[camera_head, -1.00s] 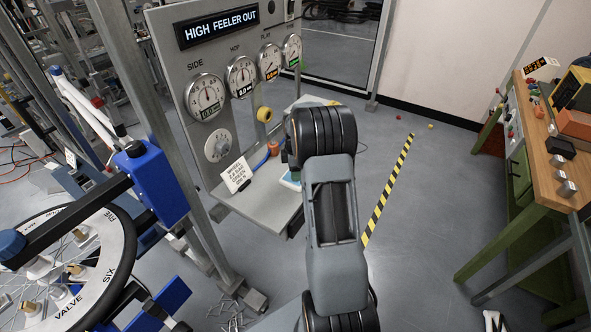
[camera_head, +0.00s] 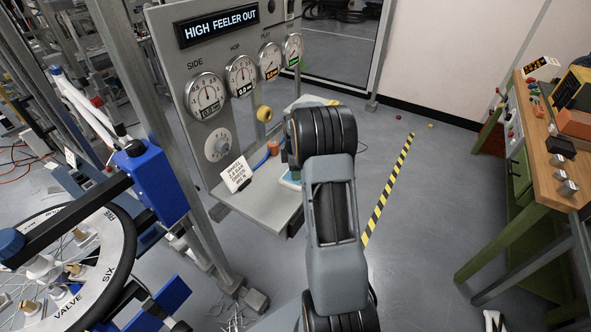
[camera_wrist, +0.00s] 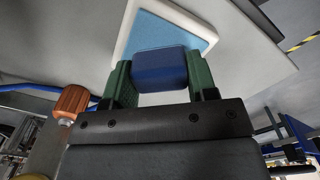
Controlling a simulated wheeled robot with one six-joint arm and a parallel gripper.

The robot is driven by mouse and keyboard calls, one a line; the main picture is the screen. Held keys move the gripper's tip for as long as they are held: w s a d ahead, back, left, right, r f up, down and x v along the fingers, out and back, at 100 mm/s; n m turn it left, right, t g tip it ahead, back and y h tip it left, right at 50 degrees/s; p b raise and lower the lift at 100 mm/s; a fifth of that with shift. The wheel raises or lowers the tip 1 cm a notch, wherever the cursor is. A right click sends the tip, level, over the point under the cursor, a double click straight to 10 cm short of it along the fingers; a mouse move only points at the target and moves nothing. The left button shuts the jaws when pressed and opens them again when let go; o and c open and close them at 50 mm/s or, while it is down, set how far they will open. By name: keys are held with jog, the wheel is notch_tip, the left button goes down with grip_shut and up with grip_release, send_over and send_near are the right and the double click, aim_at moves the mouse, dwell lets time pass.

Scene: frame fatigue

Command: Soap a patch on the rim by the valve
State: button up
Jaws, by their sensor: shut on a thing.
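My gripper (camera_wrist: 153,82) is shut on a dark blue block (camera_wrist: 161,68), held between its two green fingers. Behind the block in the wrist view is a light-blue pad in a white-rimmed tray (camera_wrist: 120,46); I cannot tell whether the block touches it. The wheel's pale rim (camera_head: 117,244), lettered VALVE and SIX, is at the lower left, well apart from my arm. The valve itself I cannot pick out.
The gauge panel (camera_head: 222,100) reads HIGH FEELER OUT. Its shelf (camera_head: 262,208) carries a white card (camera_head: 236,174) and an orange-brown knob-like item, also near my gripper in the wrist view (camera_wrist: 71,102). A blue clamp (camera_head: 155,185) and post stand between shelf and wheel. A workbench (camera_head: 545,165) is at right.

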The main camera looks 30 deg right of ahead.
jog(key=shift+r+p, duration=2.4)
jog(key=shift+r, duration=1.1)
jog(key=shift+f, duration=0.1)
